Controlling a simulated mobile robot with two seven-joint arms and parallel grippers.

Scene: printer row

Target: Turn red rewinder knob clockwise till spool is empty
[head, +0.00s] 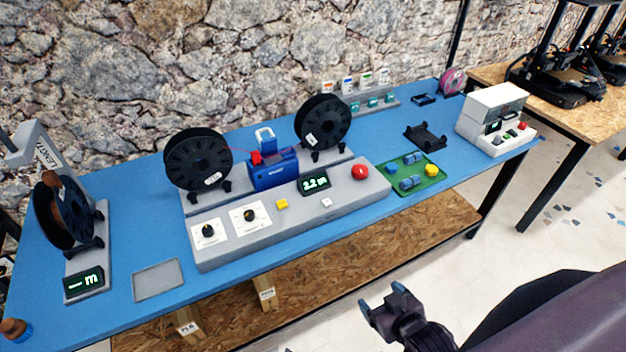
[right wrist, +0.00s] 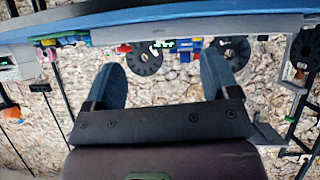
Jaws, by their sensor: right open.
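The rewinder is a long grey console (head: 285,217) on the blue table. A round red knob (head: 360,172) sits at its right end, beside a display (head: 314,184) that appears to read 2.2 m. Behind it stand two black spools, the left spool (head: 197,172) and the right spool (head: 322,122), with a thin red filament near the blue unit (head: 272,172) between them. My right gripper (head: 383,298) is open and empty, in front of the table and apart from the knob. In the right wrist view its fingers (right wrist: 165,82) are spread, and the scene appears upside down. My left gripper is not seen.
A green tray (head: 437,180) with blue parts and a yellow button lies right of the console. A grey-white box device (head: 493,118) stands at the table's right end. A brown-filament spool stand (head: 65,215) and a flat grey tray (head: 158,280) are at the left.

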